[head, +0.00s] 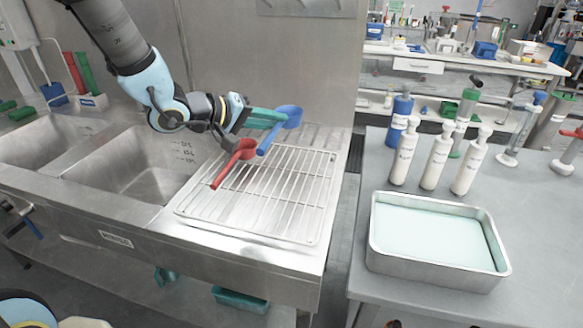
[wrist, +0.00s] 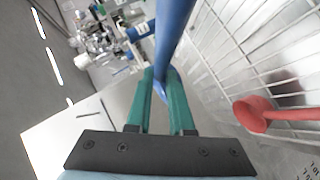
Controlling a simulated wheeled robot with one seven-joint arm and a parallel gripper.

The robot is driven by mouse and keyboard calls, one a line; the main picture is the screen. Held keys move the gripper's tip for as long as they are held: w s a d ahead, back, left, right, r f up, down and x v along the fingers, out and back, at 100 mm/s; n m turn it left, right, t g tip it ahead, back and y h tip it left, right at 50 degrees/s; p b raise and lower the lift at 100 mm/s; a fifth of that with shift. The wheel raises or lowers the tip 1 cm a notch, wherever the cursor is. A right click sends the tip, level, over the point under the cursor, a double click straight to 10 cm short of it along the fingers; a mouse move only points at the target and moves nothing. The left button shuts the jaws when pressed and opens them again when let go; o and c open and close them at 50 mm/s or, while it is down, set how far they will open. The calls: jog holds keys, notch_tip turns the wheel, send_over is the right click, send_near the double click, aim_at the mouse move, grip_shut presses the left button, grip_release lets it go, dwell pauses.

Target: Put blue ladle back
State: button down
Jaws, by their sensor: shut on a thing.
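The blue ladle (head: 289,116) is in my gripper (head: 264,118), above the far part of the wire rack (head: 318,196). In the wrist view the blue handle (wrist: 172,35) runs between the green fingers of my gripper (wrist: 160,88), which are shut on it. In the head view the ladle's bowl is to the right of the fingers and its handle slants down to the left. A red ladle (head: 234,160) is to the left of and below the blue one, on or over the rack; it also shows in the wrist view (wrist: 252,113).
A steel sink (head: 150,165) lies left of the rack. On the right, a grey table (head: 370,240) bears several bottles (head: 437,157) and a steel tray (head: 440,275) of pale liquid. A gap separates the sink bench from that table.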

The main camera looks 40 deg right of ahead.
jog(key=f, duration=1.1)
jog(key=shift+w+d+f+b, duration=0.25)
jog(key=shift+d+f+b, duration=0.05)
jog(key=shift+d+f, duration=0.1)
jog(key=shift+f, duration=0.1)
jog(key=c, duration=0.8)
grip_release()
